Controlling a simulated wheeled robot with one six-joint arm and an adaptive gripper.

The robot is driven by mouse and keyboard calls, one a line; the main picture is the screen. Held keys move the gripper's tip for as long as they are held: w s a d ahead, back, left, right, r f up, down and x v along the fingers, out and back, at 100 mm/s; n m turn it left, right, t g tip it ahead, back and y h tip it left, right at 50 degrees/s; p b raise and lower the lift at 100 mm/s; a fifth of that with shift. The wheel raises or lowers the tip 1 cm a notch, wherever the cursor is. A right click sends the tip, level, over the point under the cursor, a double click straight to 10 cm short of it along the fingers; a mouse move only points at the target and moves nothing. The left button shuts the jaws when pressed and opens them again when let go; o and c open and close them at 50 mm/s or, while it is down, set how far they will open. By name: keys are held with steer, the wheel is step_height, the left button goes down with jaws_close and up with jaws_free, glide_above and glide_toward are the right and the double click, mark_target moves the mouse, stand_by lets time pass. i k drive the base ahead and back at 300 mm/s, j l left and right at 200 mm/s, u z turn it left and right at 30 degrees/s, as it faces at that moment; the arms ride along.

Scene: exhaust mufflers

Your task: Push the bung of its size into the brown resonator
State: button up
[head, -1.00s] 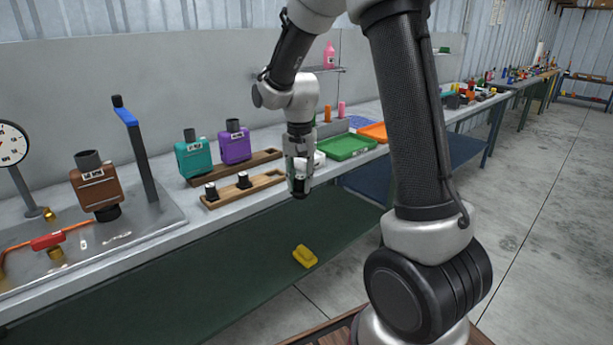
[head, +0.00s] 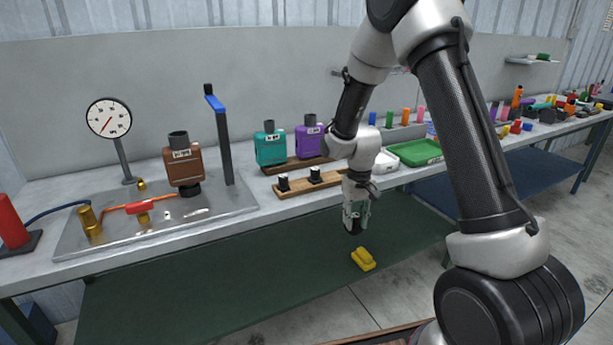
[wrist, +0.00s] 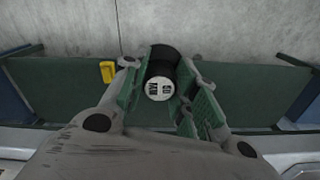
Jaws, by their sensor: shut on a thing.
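The brown resonator (head: 183,164) stands upright on a metal plate at the left of the bench, with a dark open neck on top and a dark fitting below. My gripper (head: 355,221) points down in front of the bench edge, well to the right of the resonator. It is shut on a black bung with a white labelled top (wrist: 159,88), seen between the green finger pads in the wrist view; the label is too small to read surely.
A teal resonator (head: 270,148) and a purple resonator (head: 310,140) stand behind the rack. A blue-handled post (head: 224,140), a gauge (head: 109,119) and a red valve handle (head: 139,207) are near the brown resonator. A yellow object (head: 363,259) lies below.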

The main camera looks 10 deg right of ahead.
mark_target(183, 158)
steer(key=k+j+u, duration=0.15)
steer(key=j, duration=0.25)
steer(key=k+j+u, duration=0.15)
steer(key=j, duration=0.3)
steer(key=j+u, duration=0.2)
steer(key=j, duration=0.25)
steer(key=k, duration=0.05)
